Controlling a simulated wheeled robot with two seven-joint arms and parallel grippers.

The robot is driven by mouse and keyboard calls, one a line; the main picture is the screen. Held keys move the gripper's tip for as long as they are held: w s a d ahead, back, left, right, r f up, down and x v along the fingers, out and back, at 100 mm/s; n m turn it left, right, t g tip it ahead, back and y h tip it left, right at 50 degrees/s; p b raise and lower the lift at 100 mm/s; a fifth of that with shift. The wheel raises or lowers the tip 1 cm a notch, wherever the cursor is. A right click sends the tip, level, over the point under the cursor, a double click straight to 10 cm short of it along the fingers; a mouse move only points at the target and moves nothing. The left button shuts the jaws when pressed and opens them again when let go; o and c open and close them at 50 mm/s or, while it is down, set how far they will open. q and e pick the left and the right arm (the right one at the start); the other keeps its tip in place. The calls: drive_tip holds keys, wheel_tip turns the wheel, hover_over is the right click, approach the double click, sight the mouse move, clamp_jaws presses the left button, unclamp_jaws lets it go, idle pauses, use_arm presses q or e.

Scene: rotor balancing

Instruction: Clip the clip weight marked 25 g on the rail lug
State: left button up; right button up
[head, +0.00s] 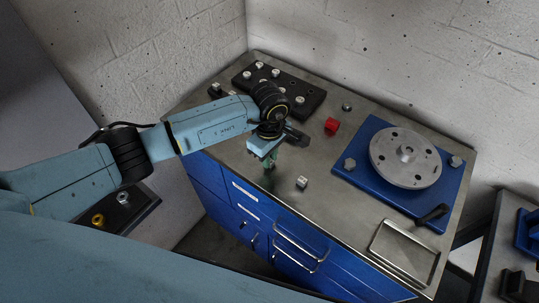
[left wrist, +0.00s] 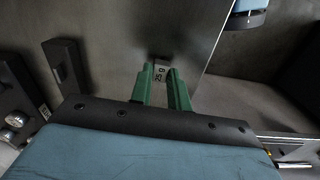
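A small pale block (head: 302,182) stands on the grey worktop near its front edge. My left gripper (head: 269,168) points down near the front edge, just left of the block in the head view. Its green fingers (left wrist: 161,80) are apart in the wrist view, and the head view shows a gap between gripper and block. I cannot tell which part is the rail lug. My right gripper is not in view.
A black rack (head: 316,101) with several silver pieces stands at the back left. A red block (head: 332,125) lies right of it. A blue base (head: 377,190) bears a grey rotor disc (head: 420,172). A metal tray (head: 374,248) and a black-handled tool (head: 435,213) lie front right.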

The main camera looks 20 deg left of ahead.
use_arm(q)
clamp_jaws()
drive_tip(key=shift+r, duration=0.1)
drive_tip(key=shift+r, duration=0.1)
drive_tip(key=shift+r+p, duration=1.75)
drive_tip(key=shift+r, duration=1)
